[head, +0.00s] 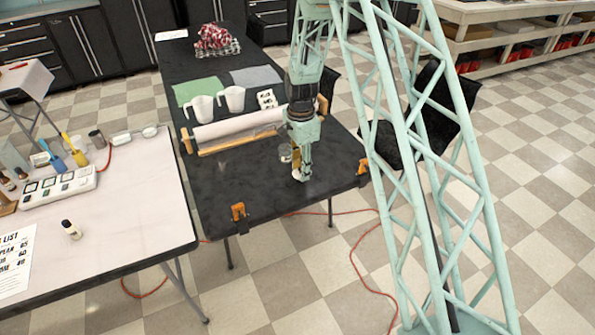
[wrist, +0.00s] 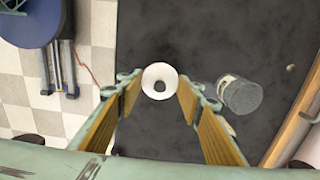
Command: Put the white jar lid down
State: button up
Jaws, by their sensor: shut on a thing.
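In the head view my gripper (head: 300,176) points down over the front part of the black table. The lid is mostly hidden there by the fingers. A clear glass jar (wrist: 239,95) is to the right of the lid in the wrist view, apart from it. I cannot tell how high the lid is above the tabletop.
The black table (head: 240,185) has a roll of white paper (head: 238,128) on a wooden holder, two white pitchers (head: 235,98) and orange clamps (head: 238,211) at its edge. The tabletop left of my gripper is bare. A white table (head: 130,200) with bottles stands at left.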

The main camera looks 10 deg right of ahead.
aim_at(297, 169)
jog(key=shift+w+a+f, duration=0.1)
jog(key=shift+w, duration=1.25)
jog(key=shift+w+f, duration=0.1)
jog(key=shift+w, duration=0.35)
jog(key=shift+f+b, duration=0.5)
jog(key=shift+f, duration=1.2)
jog(key=shift+f, duration=0.15)
jog(key=o, duration=0.7)
